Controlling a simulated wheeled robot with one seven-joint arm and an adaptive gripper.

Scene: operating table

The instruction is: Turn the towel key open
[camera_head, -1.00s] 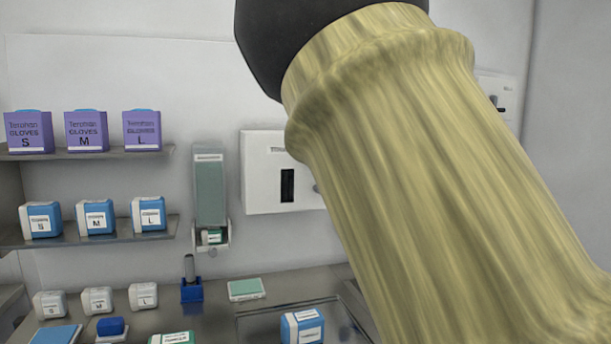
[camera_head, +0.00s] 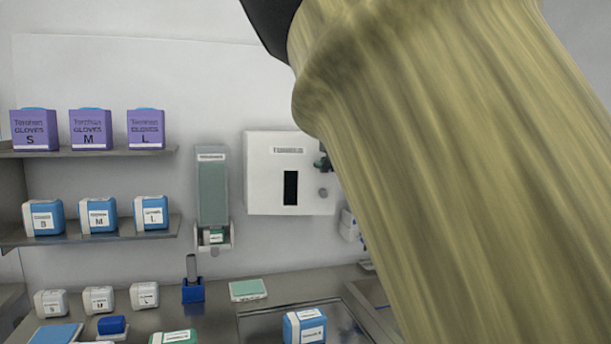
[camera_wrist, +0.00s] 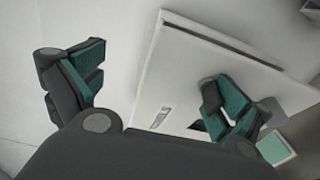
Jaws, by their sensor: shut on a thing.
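The white towel dispenser (camera_head: 265,200) hangs on the wall in the head view, with a dark slot and a small grey round key (camera_head: 323,193) right of it. A dark fingertip of my gripper (camera_head: 323,163) shows just above the key, at the dispenser's right part; my sleeved arm hides the rest. In the wrist view the two green-padded fingers of my gripper (camera_wrist: 158,90) stand apart, with the dispenser (camera_wrist: 180,75) between and behind them. The right finger overlaps its front face. The key cannot be made out there, and the exact contact is unclear.
A green-grey dispenser (camera_head: 212,190) hangs left of the towel dispenser. Shelves at the left hold purple glove boxes (camera_head: 90,130) and blue packs (camera_head: 98,217). The counter (camera_head: 225,320) below carries several packs and a blue holder (camera_head: 193,290). A white-and-blue item (camera_head: 349,226) shows beside my arm.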

